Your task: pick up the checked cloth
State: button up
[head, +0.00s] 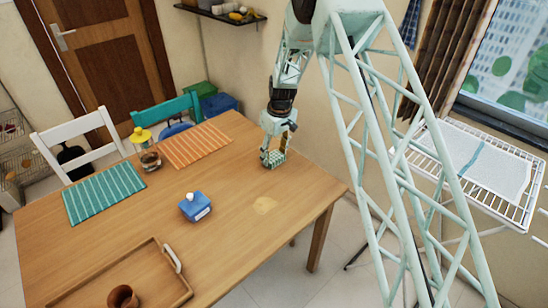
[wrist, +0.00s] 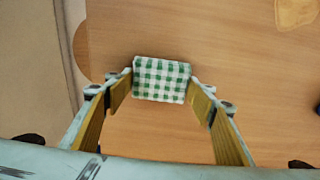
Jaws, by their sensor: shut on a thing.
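The checked cloth (wrist: 161,79) is a small folded green-and-white piece. In the wrist view it sits between the yellow pads of my gripper (wrist: 161,88), whose fingers are shut on it from both sides. In the head view my gripper (head: 273,157) is near the table's back right edge, pointing down, with the cloth (head: 272,159) showing small and partly covered between the fingers. I cannot tell whether the cloth touches the table or is just above it.
The wooden table (head: 240,215) holds a blue box-like bottle (head: 195,207), a yellow-topped jar (head: 148,155), green (head: 104,191) and orange (head: 195,145) striped mats, and a wooden tray (head: 75,294) with a brown clay pot (head: 122,298). A pale stain (head: 265,205) lies in front of my gripper.

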aim_at(273, 156)
jog(key=shift+r, duration=0.15)
jog(key=shift+r+p, duration=0.4)
jog(key=shift+r, duration=1.2)
jog(key=s+d, duration=0.1)
jog(key=s, duration=0.4)
jog(key=s+d+r, duration=0.1)
jog(key=s+d, duration=0.1)
jog(key=s, duration=0.3)
jog(key=s+d+p, duration=0.1)
jog(key=s, duration=0.4)
jog(key=shift+s+d+r, duration=0.2)
jog(key=shift+r, duration=0.05)
jog(key=shift+o, duration=1)
jog(key=shift+c, duration=0.5)
jog(key=shift+a+r, duration=0.1)
jog(key=shift+a, duration=0.05)
